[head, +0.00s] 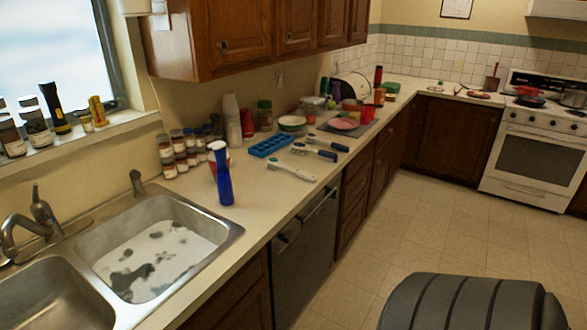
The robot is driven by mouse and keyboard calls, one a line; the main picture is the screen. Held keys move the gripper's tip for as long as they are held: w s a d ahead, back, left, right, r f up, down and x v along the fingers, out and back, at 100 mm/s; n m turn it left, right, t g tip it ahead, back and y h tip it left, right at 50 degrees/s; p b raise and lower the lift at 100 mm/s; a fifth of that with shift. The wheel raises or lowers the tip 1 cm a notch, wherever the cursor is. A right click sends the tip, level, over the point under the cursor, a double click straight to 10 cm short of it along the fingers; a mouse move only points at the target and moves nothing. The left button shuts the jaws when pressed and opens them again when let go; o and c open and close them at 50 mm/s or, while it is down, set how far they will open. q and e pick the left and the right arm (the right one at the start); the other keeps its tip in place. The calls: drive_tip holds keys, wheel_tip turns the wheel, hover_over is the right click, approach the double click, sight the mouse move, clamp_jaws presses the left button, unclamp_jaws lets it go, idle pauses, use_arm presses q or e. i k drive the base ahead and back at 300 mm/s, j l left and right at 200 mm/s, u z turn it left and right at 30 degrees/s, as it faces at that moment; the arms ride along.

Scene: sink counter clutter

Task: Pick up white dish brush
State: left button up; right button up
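A brush with a white handle (294,172), the white dish brush by its look, lies on the counter to the right of the blue bottle. Its head is at the left end and shows some green. Two brushes with dark blue handles lie just behind it, one nearer (321,153) and one farther (333,145). The white brush appears apart from them and nothing covers it. Neither of my grippers is in view.
A blue ice tray (270,145) and spice jars (177,150) sit behind the brush. The counter (262,205) is bare in front. The dishwasher (305,260) is below; the floor (410,225) is open.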

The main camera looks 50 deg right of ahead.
sight(273, 163)
drive_tip(key=z, duration=1.6)
